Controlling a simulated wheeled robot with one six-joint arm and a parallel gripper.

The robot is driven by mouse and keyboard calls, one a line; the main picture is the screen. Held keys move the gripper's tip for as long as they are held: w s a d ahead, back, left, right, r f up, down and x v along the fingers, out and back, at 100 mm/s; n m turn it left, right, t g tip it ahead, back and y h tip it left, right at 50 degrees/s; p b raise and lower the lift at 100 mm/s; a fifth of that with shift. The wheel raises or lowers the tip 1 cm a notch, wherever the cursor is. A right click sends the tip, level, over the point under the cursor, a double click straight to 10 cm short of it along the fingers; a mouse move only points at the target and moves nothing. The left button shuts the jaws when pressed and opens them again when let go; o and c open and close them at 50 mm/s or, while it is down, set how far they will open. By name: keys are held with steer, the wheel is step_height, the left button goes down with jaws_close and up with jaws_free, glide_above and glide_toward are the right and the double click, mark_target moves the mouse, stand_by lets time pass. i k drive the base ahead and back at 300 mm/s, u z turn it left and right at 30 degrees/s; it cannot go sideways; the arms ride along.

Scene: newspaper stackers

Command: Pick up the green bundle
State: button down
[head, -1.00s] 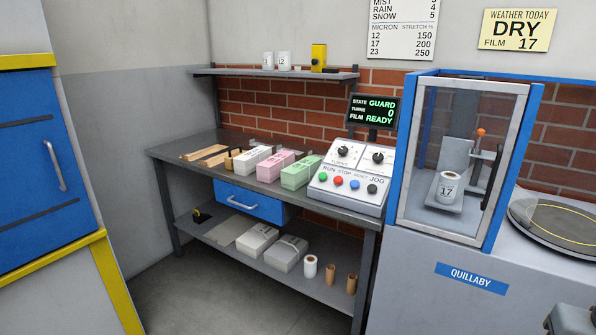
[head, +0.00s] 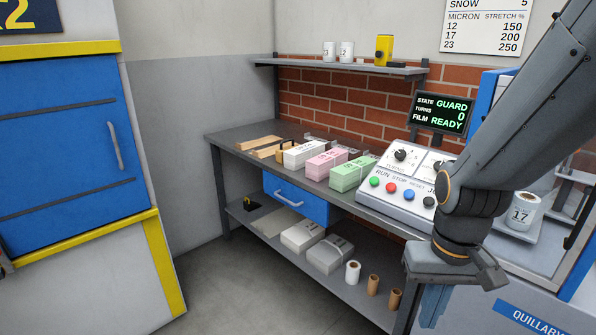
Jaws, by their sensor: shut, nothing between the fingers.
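The green bundle (head: 350,176) lies on the grey bench top, the rightmost in a row of bundles, just left of the control panel. A pink bundle (head: 325,164) and a white bundle (head: 304,154) lie to its left. My gripper (head: 432,308) hangs at the lower right, in front of the bench and apart from the green bundle. It is shut and empty, seen small and partly behind my own wrist.
The control panel (head: 402,198) with coloured buttons stands right of the bundles. A shelf (head: 335,67) runs above them. Wooden pieces (head: 262,145) lie at the bench's left. A lower shelf (head: 327,284) holds grey-white packs and rolls. Floor in front is clear.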

mark_target(344, 178)
steer(key=u, duration=0.1)
steer(key=k, duration=1.05)
steer(key=u, duration=0.7)
steer(key=i, duration=1.2)
steer(key=z, duration=0.7)
steer(key=i, duration=0.9)
steer(key=z, duration=0.8)
